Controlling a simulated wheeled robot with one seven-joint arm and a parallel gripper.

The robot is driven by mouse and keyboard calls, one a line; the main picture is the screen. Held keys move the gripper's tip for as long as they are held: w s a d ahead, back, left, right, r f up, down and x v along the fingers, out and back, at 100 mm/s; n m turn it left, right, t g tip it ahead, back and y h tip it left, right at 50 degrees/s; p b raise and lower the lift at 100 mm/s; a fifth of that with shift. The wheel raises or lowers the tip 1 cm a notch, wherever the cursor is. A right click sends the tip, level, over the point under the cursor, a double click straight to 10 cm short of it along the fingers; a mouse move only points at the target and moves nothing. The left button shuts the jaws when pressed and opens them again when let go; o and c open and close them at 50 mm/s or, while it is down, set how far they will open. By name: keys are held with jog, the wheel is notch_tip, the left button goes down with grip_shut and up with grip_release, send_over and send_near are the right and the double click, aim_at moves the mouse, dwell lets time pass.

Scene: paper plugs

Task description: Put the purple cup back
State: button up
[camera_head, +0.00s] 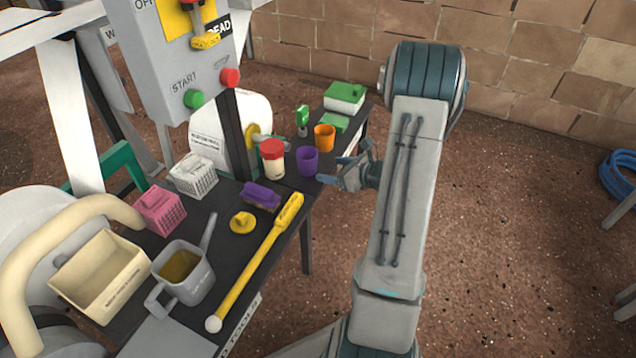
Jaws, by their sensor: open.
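The purple cup (307,161) stands upright on the dark bench (262,246), near its right edge. It is between a red-lidded jar (272,158) and an orange cup (324,138). My gripper (330,166) is just right of the purple cup, with its fingers open and pointing left toward it. No cup is held. I cannot tell whether a fingertip touches the purple cup.
A yellow mallet-like stick (255,265), a purple brush (260,195) and a yellow knob (242,222) lie on the near bench. A grey jug (183,275), beige box (100,275) and pink basket (160,211) crowd the left. A green-lidded box (344,98) sits behind.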

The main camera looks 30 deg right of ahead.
jog(key=s+a+r+n+g+y, duration=0.2)
jog(key=s+a+r+n+g, duration=0.25)
jog(key=a+n, duration=0.4)
jog(key=s+a+r+n+g+y, duration=0.1)
jog(key=s+a+r+n+g, duration=0.3)
jog(key=a, duration=0.7)
jog(key=s+a+r+n+g+h, duration=0.1)
jog(key=s+r+n+h, duration=0.2)
jog(key=s+n, duration=0.4)
jog(key=s+a+r+n+g+h, duration=0.1)
jog(key=s+r+n+h, duration=0.2)
jog(key=s+n+h, duration=0.2)
jog(key=shift+s+n+h, duration=0.4)
jog(key=shift+s+n, duration=1.15)
jog(key=shift+n, duration=1.8)
jog(key=shift+a, duration=0.1)
